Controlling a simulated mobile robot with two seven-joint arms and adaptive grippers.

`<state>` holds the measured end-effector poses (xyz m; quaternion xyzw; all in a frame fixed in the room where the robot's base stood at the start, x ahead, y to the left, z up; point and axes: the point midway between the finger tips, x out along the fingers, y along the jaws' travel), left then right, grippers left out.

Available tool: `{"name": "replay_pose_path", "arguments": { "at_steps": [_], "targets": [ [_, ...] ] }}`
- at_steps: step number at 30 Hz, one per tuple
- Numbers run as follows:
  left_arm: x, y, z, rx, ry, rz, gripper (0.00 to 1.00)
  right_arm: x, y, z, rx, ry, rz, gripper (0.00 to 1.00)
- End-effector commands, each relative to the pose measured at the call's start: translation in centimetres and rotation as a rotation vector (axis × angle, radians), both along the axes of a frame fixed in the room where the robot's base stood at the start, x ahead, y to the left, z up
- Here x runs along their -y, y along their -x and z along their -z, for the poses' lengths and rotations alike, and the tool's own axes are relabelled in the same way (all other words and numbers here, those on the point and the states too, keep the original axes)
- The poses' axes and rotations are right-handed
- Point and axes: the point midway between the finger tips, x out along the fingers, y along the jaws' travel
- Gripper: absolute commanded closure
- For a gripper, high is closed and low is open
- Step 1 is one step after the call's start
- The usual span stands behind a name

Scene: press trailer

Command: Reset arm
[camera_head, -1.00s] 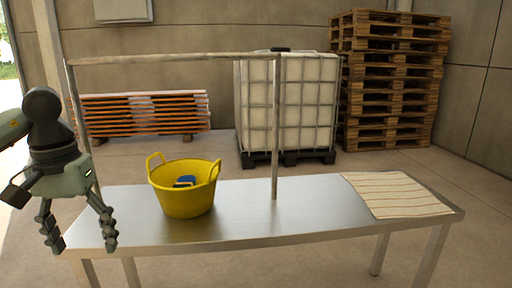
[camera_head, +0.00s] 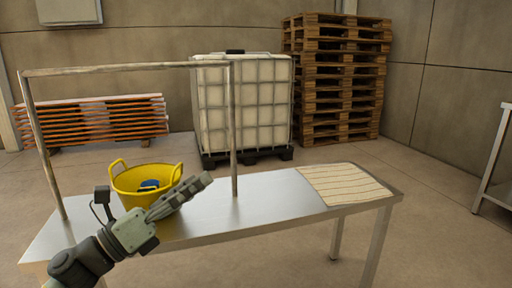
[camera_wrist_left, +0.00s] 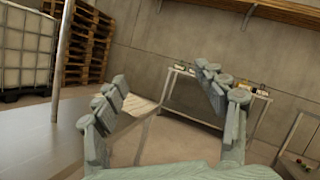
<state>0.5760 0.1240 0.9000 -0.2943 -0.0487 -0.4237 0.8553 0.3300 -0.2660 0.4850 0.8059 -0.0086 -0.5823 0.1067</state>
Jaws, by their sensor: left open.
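My left gripper (camera_head: 180,196) is over the near left part of the metal table, in front of the yellow bucket in the head view. Its fingers point up and to the right. In the left wrist view its two fingers (camera_wrist_left: 165,105) are spread with nothing between them. The yellow bucket (camera_head: 126,184) stands upright on the table (camera_head: 270,203) with something blue (camera_head: 149,185) inside; the gripper hides part of its lower right side. My right gripper is not in view.
A metal frame (camera_head: 233,130) rises from the table. A striped cloth (camera_head: 345,184) lies at its right end. Behind stand a caged white tank (camera_head: 245,100), stacked pallets (camera_head: 335,80) and orange-edged boards (camera_head: 95,122). Another table (camera_wrist_left: 200,100) shows in the left wrist view.

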Motion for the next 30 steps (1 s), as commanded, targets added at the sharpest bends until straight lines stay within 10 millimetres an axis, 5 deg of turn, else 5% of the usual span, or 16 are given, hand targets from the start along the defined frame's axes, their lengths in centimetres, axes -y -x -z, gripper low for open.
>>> {"name": "replay_pose_path", "arguments": {
  "at_steps": [3, 8, 14, 18, 24, 30],
  "targets": [
    [-6.1, -3.4, 5.8, -0.408, 0.461, -0.216, 0.29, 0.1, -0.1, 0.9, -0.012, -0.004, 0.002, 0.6],
    [-12.4, -3.1, 16.3, -0.801, 0.928, -0.472, 0.29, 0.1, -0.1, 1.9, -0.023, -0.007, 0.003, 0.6],
    [-16.3, 3.2, 29.7, -1.165, 1.4, -0.804, 0.29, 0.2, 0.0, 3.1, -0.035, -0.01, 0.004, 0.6],
    [-16.8, 10.3, 37.6, -1.354, 1.678, -1.063, 0.29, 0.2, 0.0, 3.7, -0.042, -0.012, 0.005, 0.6],
    [-15.6, 20.0, 44.3, -1.509, 1.949, -1.402, 0.29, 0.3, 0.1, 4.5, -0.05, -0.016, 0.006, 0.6],
    [-14.6, 24.5, 46.3, -1.554, 2.051, -1.564, 0.29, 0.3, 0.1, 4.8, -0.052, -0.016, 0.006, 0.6]
  ]
}}
